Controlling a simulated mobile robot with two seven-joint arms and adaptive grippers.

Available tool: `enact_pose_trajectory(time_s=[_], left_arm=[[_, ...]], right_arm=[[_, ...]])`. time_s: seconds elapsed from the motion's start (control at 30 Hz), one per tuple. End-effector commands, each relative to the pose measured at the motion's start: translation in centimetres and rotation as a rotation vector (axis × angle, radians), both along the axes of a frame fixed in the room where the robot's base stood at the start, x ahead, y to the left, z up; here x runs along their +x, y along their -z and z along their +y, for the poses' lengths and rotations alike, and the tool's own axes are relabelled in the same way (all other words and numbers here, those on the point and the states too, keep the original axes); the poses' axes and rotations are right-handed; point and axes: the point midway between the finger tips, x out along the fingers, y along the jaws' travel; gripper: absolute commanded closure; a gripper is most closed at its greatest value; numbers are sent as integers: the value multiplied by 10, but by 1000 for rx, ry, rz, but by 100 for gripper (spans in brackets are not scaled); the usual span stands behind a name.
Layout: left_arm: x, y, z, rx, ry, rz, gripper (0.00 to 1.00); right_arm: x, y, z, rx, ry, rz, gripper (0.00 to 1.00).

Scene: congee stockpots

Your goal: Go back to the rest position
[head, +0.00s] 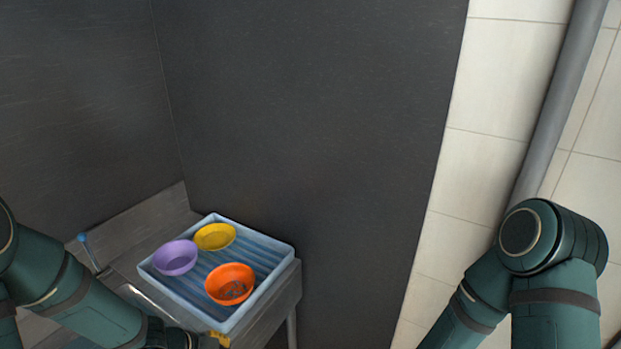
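My two dark green arms show in the head view, the left one at the lower left and the right one at the lower right. Both grippers are outside the picture or too cut off at the lower edge to make out. A light blue tray (279,245) sits on a metal counter (284,290) at the lower middle. In it are a purple bowl (175,258), a yellow bowl (215,237) and an orange bowl (231,284). The orange bowl has some dark marks or contents inside that I cannot make out.
A dark grey wall (310,110) rises behind the counter. A pale tiled surface (490,110) and a grey pipe (556,100) are at the right. A small blue-tipped object (84,239) stands at the counter's left. A small yellow thing (219,338) is at the tray's near edge.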

Motion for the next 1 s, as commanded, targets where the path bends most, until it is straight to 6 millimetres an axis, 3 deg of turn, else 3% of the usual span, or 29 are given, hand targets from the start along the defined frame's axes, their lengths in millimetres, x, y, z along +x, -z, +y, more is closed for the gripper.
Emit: enact_pose_trajectory(time_s=[0.03, 0.27, 0.6, 0.8, 1.0], left_arm=[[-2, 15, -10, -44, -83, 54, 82], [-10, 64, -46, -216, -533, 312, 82], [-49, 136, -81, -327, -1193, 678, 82], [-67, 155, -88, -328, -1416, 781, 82], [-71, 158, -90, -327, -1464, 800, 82]], right_arm=[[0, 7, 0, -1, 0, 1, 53], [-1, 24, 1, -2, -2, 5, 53], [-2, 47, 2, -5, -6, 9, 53], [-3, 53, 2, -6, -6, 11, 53], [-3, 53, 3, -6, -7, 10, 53]])
